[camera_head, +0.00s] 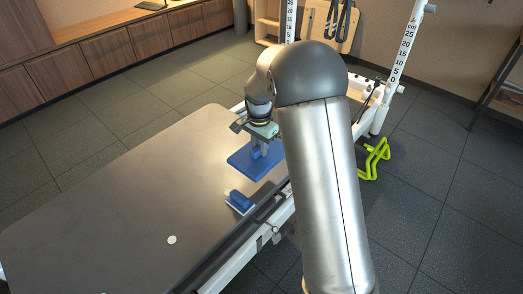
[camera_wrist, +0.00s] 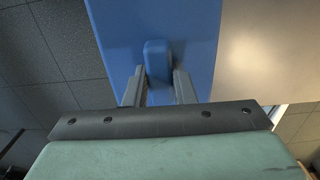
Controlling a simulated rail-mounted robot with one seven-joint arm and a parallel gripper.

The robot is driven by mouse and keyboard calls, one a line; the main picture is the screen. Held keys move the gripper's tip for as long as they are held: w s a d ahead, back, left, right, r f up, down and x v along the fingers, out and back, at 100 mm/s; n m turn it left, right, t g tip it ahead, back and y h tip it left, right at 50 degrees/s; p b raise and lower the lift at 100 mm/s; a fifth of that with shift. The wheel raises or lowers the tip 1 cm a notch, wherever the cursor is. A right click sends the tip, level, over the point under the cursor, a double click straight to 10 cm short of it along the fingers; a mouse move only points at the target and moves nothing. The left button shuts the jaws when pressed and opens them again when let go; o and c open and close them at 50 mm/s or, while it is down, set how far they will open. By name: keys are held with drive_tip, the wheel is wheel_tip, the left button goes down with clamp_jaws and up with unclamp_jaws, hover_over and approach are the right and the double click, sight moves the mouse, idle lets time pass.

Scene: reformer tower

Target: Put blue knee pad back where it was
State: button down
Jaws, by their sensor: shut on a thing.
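The blue knee pad is a flat, rectangular blue plate (camera_head: 252,162) with a raised block on its face. In the wrist view the plate (camera_wrist: 195,25) fills the top middle. My gripper (camera_head: 264,148) is shut on the raised block, with one finger on each side of it in the wrist view (camera_wrist: 158,78). The plate lies roughly flat below my gripper, over the far right part of the dark tabletop (camera_head: 130,190). I cannot tell whether it touches the top.
A smaller blue piece with a white part (camera_head: 240,201) sits at the table's right edge, nearer than the plate. A white disc (camera_head: 171,240) lies on the tabletop. White posts with number scales (camera_head: 402,50) stand behind. A yellow-green frame (camera_head: 374,160) is at right.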

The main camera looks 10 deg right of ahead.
drive_tip(key=w+f, duration=0.1)
drive_tip(key=w, duration=0.1)
drive_tip(key=w+d+f, duration=0.1)
drive_tip(key=w, duration=0.1)
drive_tip(key=w+f, duration=0.1)
drive_tip(key=w, duration=0.1)
drive_tip(key=shift+w+d+f+b, duration=0.2)
drive_tip(key=shift+w+b, duration=0.1)
drive_tip(key=w+f, duration=0.2)
drive_tip(key=f, duration=0.1)
drive_tip(key=w+d+f, duration=0.1)
drive_tip(key=w+f, duration=0.1)
drive_tip(key=shift+b, duration=0.35)
drive_tip(key=shift+w+f, duration=0.25)
drive_tip(key=shift+f, duration=1.5)
drive_tip(key=shift+b, duration=0.3)
drive_tip(key=shift+f, duration=0.2)
drive_tip(key=c, duration=1.2)
unclamp_jaws()
drive_tip(key=shift+r, duration=0.1)
